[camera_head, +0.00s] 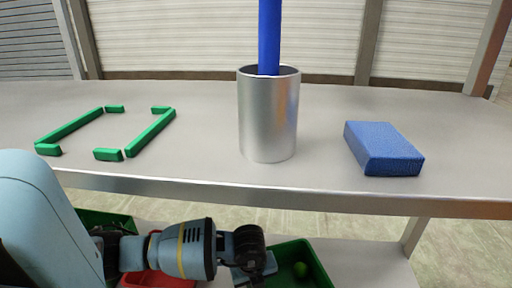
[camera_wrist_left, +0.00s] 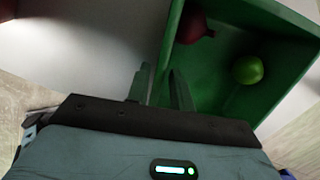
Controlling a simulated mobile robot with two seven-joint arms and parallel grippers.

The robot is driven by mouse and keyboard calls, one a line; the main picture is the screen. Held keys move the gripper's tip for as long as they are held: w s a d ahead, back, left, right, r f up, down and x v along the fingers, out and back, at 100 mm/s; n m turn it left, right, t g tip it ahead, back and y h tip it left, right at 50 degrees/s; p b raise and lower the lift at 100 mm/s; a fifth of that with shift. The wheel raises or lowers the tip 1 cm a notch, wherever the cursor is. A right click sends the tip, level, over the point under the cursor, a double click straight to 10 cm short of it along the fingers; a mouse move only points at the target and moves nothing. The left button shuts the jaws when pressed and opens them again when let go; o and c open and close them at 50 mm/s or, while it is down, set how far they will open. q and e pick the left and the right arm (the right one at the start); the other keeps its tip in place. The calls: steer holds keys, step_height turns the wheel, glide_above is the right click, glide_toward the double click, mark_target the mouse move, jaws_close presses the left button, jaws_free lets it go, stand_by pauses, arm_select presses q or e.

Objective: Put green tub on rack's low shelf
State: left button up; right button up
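A green tub (camera_head: 318,270) is at the bottom of the head view, below the upper board and partly cut off. The left wrist view shows its wall (camera_wrist_left: 170,45) and a green fruit (camera_wrist_left: 248,70) and a dark red item (camera_wrist_left: 193,24) inside. My left gripper (camera_head: 256,268) is at the tub's left side. In the left wrist view its fingers (camera_wrist_left: 161,85) are apart on either side of the tub's wall; firm contact is not visible. The rack's low shelf (camera_head: 375,265) is a pale surface under the upper board. My right gripper is not in view.
A red tub (camera_head: 158,281) and another green tub (camera_head: 108,219) are partly hidden by my left arm. The upper board (camera_head: 210,150) carries a metal cylinder (camera_head: 268,125) holding a blue rod (camera_head: 269,35), a blue block (camera_head: 384,149) and green strips (camera_head: 150,132).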

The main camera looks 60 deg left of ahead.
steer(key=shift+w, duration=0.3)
arm_select(q)
steer(key=shift+r, duration=0.15)
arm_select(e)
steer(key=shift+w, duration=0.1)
